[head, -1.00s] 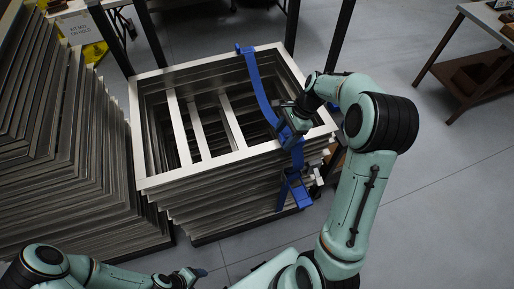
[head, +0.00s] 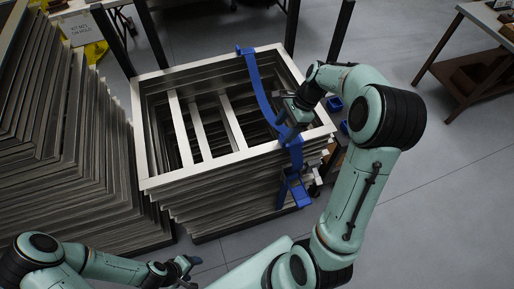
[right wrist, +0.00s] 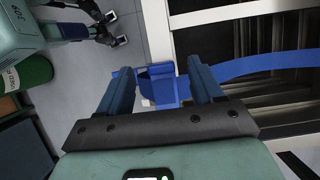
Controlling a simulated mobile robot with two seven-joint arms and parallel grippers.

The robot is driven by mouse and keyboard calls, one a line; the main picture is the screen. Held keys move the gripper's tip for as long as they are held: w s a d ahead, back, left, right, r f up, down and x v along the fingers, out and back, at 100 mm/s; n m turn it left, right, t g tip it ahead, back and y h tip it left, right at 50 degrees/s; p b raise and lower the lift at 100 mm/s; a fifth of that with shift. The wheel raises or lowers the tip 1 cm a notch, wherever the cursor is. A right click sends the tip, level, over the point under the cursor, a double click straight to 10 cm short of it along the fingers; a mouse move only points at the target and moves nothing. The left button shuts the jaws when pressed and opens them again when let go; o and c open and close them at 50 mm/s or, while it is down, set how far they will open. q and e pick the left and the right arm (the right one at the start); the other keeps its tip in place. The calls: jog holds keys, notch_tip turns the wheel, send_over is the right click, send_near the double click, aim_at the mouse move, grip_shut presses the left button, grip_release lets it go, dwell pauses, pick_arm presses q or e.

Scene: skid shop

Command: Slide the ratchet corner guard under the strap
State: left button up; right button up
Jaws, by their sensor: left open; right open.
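The blue strap (head: 258,85) runs over the stack of metal frames (head: 220,185) from the far rail to the near rail, then down the near side. A blue corner guard (head: 243,50) sits at the strap's far end. Blue pieces at the near edge (head: 295,148) and the ratchet area (head: 292,190) overlap, so guard and ratchet are hard to separate. My right gripper (head: 290,112) is open above the near rail, beside the strap. In the right wrist view a blue angled piece (right wrist: 160,86) shows between its fingers, not gripped. My left gripper (head: 186,268) is open, low in front of the stack.
Another tall stack of frames (head: 60,140) stands at the left. Dark posts rise behind the middle stack. Small blue bins (head: 335,103) stand to its right. A brown bench (head: 475,65) is at the far right. The floor between is clear.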

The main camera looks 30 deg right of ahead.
jog(key=shift+s, duration=0.1)
jog(key=shift+v, duration=1.95)
